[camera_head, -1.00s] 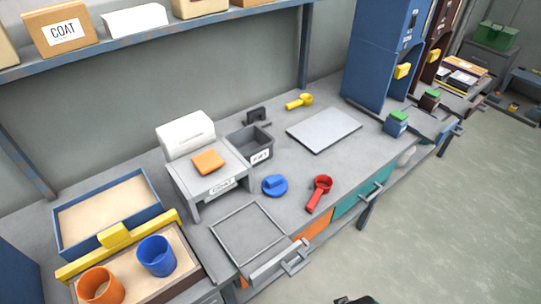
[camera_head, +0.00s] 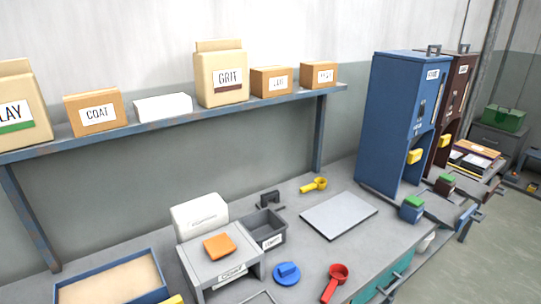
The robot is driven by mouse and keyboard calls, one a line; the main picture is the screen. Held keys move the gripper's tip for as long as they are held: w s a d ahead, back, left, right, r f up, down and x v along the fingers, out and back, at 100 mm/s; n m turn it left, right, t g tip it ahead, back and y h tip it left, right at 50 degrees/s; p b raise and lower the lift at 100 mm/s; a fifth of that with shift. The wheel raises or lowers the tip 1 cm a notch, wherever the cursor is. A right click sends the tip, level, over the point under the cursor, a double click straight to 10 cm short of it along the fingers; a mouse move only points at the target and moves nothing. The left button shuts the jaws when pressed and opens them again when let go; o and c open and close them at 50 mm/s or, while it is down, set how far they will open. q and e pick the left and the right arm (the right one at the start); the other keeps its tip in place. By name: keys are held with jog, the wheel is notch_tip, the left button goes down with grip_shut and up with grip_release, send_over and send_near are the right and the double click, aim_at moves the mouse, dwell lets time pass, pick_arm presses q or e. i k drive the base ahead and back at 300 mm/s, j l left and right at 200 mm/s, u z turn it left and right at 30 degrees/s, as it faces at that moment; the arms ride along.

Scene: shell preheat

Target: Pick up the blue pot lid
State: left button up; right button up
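The blue pot lid (camera_head: 287,273) is a round disc with a raised block handle. It lies flat on the grey bench near the bottom of the head view, left of a red scoop (camera_head: 335,283) and right of a small grey stand (camera_head: 222,271). Nothing covers it. Neither of my grippers shows in the current view.
A grey bin (camera_head: 264,230) and an orange block (camera_head: 219,246) on the stand are behind and left of the lid. A grey plate (camera_head: 339,215) and yellow scoop (camera_head: 314,185) lie farther back. A shelf (camera_head: 180,120) with boxes crosses above. Blue cabinet (camera_head: 395,125) stands at right.

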aim_at(285, 275)
jog(key=u, duration=1.45)
jog(key=z, duration=1.7)
jog(key=k+l+u, duration=0.1)
jog(key=u, duration=0.25)
jog(key=k+l+u, duration=0.1)
jog(key=l+u, duration=0.15)
jog(key=u, duration=0.15)
jog(key=k+l+u, duration=0.1)
jog(key=u, duration=0.25)
